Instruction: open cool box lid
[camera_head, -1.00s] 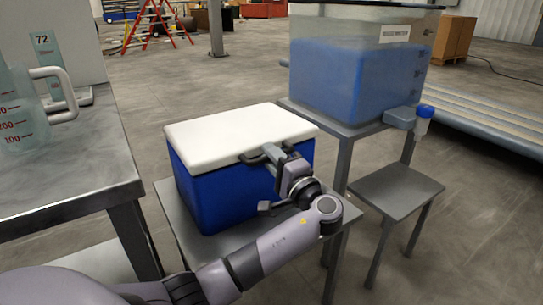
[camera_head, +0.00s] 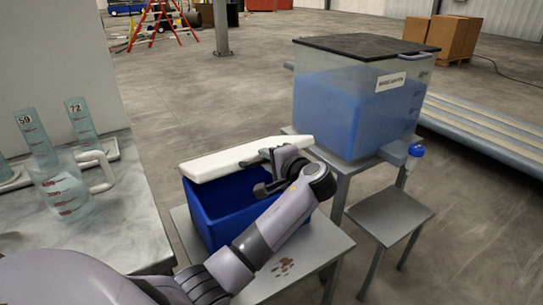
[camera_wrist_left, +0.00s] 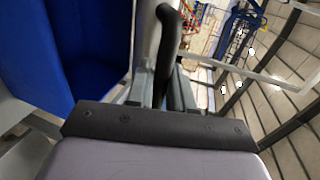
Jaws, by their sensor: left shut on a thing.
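The cool box has a blue body (camera_head: 208,212) and a white lid (camera_head: 222,160). In the head view the lid is raised and tilted, with its front edge up and the blue interior showing below it. My left gripper (camera_head: 270,158) is at the lid's front edge. In the left wrist view, my left gripper (camera_wrist_left: 168,85) is shut on the dark lid handle (camera_wrist_left: 166,45). The blue of the box (camera_wrist_left: 65,45) fills the left of that view. Part of the box opening is hidden behind my left arm. My right gripper is not in view.
The box stands on a small grey table (camera_head: 310,245) with brown spots on its top. A large tank of blue liquid (camera_head: 345,105) stands close behind at the right. A bench with a jug (camera_head: 62,190) and cylinders (camera_head: 36,140) is at the left. A low stool (camera_head: 390,218) is at the right.

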